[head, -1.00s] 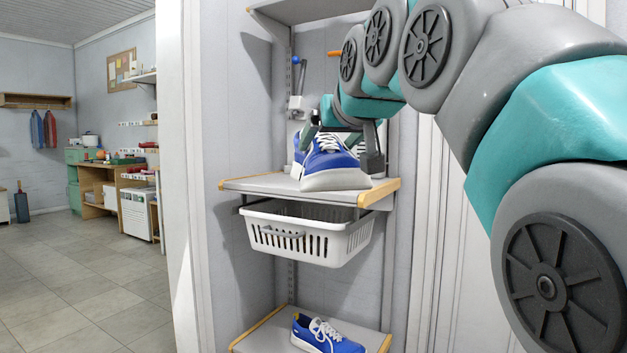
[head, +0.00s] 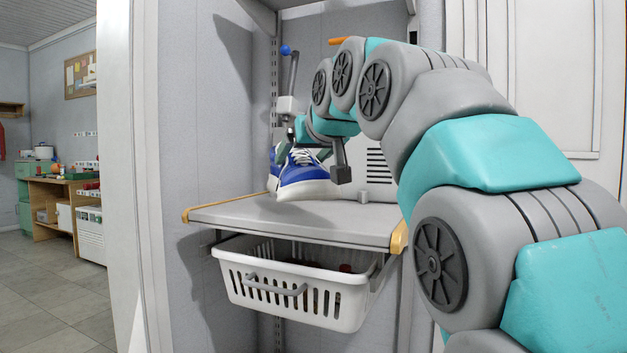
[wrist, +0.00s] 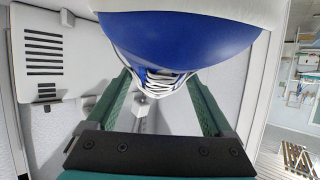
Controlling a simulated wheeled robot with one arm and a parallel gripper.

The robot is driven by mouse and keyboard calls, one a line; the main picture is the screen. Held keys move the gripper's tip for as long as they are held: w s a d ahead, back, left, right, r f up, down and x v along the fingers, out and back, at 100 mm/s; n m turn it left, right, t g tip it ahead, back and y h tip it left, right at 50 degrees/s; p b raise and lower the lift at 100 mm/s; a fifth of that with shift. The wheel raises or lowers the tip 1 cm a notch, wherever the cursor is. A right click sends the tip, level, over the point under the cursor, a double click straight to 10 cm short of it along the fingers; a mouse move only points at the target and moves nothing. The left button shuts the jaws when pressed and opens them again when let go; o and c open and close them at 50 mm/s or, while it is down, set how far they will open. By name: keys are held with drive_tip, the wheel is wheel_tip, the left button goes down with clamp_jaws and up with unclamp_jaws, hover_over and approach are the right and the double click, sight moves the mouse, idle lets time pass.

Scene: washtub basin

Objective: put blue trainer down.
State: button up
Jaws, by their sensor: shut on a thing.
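The blue trainer (head: 304,175), with white laces and a pale sole, is at the upper shelf (head: 300,222), near its back left part. My gripper (head: 316,160) comes down over it from the right and is shut on it. In the wrist view the trainer's blue toe (wrist: 185,38) and laces fill the top middle, between the two green fingers of my gripper (wrist: 160,88). The sole looks very close to the shelf top; I cannot tell whether it touches. The heel is partly hidden.
A white basket (head: 290,290) hangs under the shelf, with dark things inside. A pale slotted panel (head: 378,166) stands behind the trainer to the right. A lever with a blue knob (head: 286,50) rises behind it. The shelf's front is clear.

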drive_tip(key=shift+w+d+f, duration=0.1)
drive_tip(key=shift+w+f, duration=0.65)
drive_tip(key=shift+w, duration=0.95)
drive_tip(key=shift+w+a+f, duration=0.1)
drive_tip(key=shift+w+f, duration=0.6)
drive_tip(key=shift+w, duration=1.05)
drive_tip(key=shift+w+d+f, duration=0.1)
drive_tip(key=shift+w+f, duration=0.65)
drive_tip(key=shift+w, duration=0.95)
drive_tip(key=shift+f+b, duration=0.1)
drive_tip(key=shift+b, duration=0.2)
drive_tip(key=o, duration=1.4)
drive_tip(key=shift+o, duration=0.2)
